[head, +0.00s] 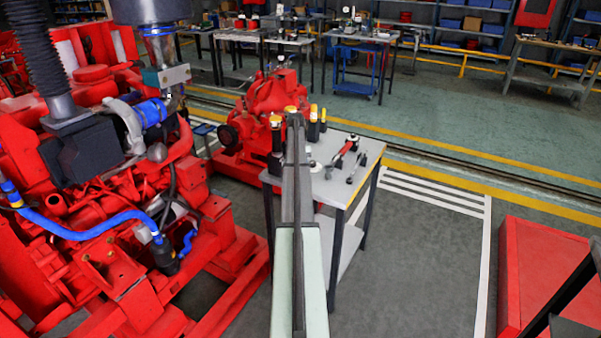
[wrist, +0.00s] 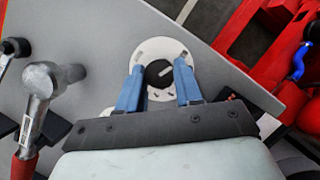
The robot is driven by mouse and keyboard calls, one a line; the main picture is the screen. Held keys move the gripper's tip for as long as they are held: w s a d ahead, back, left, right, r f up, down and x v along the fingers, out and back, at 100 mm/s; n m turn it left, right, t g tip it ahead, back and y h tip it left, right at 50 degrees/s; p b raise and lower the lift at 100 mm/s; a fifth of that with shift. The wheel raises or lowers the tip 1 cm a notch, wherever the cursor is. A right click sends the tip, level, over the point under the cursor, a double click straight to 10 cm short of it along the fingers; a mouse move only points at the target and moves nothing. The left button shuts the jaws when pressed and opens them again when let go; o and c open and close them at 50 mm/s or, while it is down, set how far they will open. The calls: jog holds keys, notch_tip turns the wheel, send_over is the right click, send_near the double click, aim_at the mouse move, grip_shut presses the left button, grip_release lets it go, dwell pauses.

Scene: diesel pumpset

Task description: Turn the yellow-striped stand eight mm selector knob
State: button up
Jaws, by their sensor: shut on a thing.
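In the wrist view a round black selector knob (wrist: 157,76) with a short white pointer line sits in the middle of a white dial disc (wrist: 160,46). The pointer lies nearly across the picture, its right end tilted slightly up. My gripper (wrist: 160,68) has its two blue fingers on either side of the knob, shut on it. The grey stand top (wrist: 95,40) lies around the disc. In the head view the grey stand (head: 362,147) is partly covered by my arm, and the knob and my fingertips cannot be made out.
A ratchet with a red handle (wrist: 38,90) lies left of my gripper in the wrist view, with a black-headed tool (wrist: 12,48) beyond it. Black bottles with yellow caps (head: 313,125) stand on the stand.

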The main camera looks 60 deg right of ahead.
dwell(0.4)
jog(key=o, duration=1)
jog(key=shift+o, duration=0.2)
